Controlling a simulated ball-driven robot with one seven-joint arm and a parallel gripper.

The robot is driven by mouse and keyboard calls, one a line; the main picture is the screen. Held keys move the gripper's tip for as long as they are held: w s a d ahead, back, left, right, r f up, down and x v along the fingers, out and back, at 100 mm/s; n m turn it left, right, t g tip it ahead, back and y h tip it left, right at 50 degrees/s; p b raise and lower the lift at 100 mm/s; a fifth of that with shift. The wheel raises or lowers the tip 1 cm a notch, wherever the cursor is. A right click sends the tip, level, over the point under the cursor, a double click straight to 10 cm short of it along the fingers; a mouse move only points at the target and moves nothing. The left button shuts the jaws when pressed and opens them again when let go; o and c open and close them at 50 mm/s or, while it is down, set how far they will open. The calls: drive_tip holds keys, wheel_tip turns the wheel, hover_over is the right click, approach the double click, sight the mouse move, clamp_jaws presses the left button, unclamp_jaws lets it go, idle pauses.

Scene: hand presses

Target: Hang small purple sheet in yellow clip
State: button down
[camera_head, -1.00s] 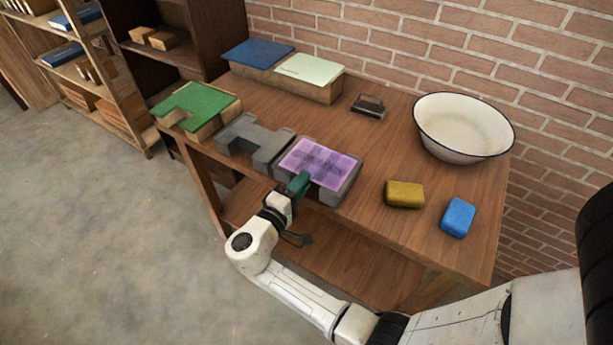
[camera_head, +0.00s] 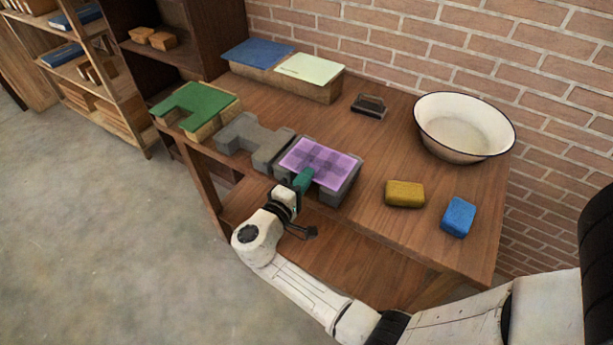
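The purple sheet (camera_head: 322,160) lies flat over a grey block (camera_head: 347,189) at the table's near edge. It is see-through, and darker shapes show through it. My gripper (camera_head: 304,179) is at the sheet's near edge, with its teal fingers pointing towards the sheet and overlapping the edge in this view. The fingers are too small and too close together to tell whether they are shut on the sheet. I see no yellow clip in this view.
Another grey block (camera_head: 247,137) stands just left. A green sheet (camera_head: 200,103) lies on a block farther left. Blue (camera_head: 258,53) and pale green (camera_head: 309,69) sheets lie at the back. A basin (camera_head: 464,127), yellow block (camera_head: 404,194) and blue block (camera_head: 458,217) stand right.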

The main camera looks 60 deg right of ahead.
drive_tip(key=shift+r, duration=0.1)
drive_tip(key=shift+r+p, duration=0.95)
drive_tip(key=shift+r, duration=0.55)
drive_tip(key=shift+f, duration=0.1)
drive_tip(key=a+r, duration=0.3)
drive_tip(key=a, duration=1.9)
drive_tip(key=shift+s+b, duration=0.35)
